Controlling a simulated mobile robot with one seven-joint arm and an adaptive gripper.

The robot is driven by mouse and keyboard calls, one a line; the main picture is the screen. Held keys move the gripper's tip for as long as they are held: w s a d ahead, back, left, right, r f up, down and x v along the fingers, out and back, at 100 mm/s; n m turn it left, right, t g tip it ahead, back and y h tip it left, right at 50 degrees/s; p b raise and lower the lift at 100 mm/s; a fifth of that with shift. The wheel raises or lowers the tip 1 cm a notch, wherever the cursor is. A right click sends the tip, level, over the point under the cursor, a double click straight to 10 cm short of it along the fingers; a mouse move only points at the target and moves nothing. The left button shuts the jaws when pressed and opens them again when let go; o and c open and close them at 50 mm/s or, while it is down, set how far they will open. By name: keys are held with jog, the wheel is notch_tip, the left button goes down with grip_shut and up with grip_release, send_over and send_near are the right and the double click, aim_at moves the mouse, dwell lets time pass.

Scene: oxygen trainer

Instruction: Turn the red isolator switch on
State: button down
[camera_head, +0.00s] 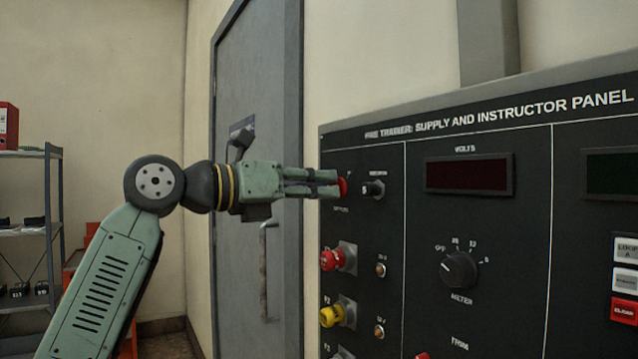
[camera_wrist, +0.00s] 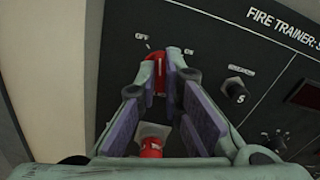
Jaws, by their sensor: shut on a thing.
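The red isolator switch (camera_head: 343,187) is at the upper left of the black supply and instructor panel (camera_head: 480,130). My gripper (camera_head: 335,183) reaches it from the left, with its fingertips at the switch. In the wrist view my gripper (camera_wrist: 162,78) is shut on the red switch (camera_wrist: 153,70), one finger on each side. The labels OFF and ON show above the switch, OFF to the left and ON to the right. The fingers hide much of the switch, so its exact setting is hard to tell.
A black selector knob (camera_head: 374,189) sits just right of the switch. Below are a red plug (camera_head: 332,260), also in the wrist view (camera_wrist: 151,146), and a yellow plug (camera_head: 332,316). A meter knob (camera_head: 459,269) is farther right. A grey door (camera_head: 258,120) stands behind my arm.

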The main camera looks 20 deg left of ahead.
jog(key=m+p, duration=0.1)
jog(key=m, duration=1.1)
jog(key=shift+s+d, duration=0.1)
dwell(0.4)
jog(key=c, duration=1.7)
grip_release()
jog(key=v, duration=1.2)
